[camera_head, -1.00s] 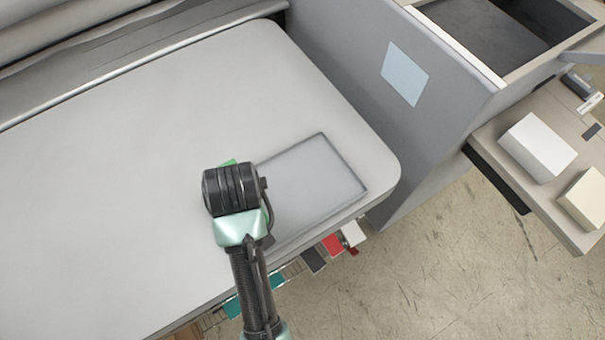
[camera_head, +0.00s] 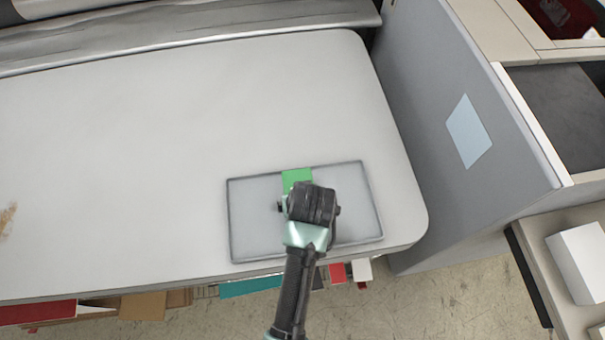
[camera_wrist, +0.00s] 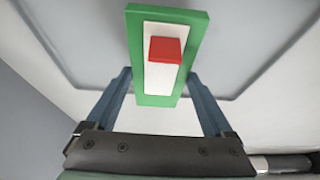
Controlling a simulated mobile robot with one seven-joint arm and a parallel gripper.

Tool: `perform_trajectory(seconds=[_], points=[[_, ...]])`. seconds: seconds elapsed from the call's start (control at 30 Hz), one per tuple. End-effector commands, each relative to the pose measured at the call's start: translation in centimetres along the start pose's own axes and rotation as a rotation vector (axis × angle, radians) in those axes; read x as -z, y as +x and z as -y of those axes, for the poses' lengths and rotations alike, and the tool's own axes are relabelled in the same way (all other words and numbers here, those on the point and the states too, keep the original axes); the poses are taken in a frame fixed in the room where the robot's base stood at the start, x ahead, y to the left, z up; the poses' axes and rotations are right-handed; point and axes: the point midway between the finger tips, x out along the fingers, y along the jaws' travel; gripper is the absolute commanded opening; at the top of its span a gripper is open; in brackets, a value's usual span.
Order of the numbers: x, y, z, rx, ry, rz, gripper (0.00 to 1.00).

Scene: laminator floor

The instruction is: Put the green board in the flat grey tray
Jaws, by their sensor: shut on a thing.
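The green board (camera_head: 297,178) shows above my wrist in the head view, over the flat grey tray (camera_head: 252,190). The tray lies on the pale table near its front right corner. In the wrist view the green board (camera_wrist: 189,60) carries a white strip and a red block, and it sits between the two blue fingers of my gripper (camera_wrist: 160,95). My gripper is shut on the board. The tray's rim and floor (camera_wrist: 235,60) show behind the board. I cannot tell whether the board touches the tray floor. My wrist hides part of the board in the head view.
A grey upright panel (camera_head: 420,90) with a light blue sheet stands to the right. A white box (camera_head: 580,262) rests on a side shelf. Several coloured items lie below the table's front edge.

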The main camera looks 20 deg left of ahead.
Motion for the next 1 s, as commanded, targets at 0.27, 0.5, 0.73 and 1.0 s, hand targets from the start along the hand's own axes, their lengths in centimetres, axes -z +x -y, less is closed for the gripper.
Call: perform_trajectory(seconds=[0.27,0.5,0.73,1.0], points=[[-1.2,2.8,0.0,0.001,0.0,0.001,0.31],[-1.2,2.8,0.0,0.0,0.0,0.0,0.31],[-1.3,3.0,0.0,0.001,0.0,0.001,1.0],[-1.1,2.6,0.0,0.0,0.0,0.0,1.0]])
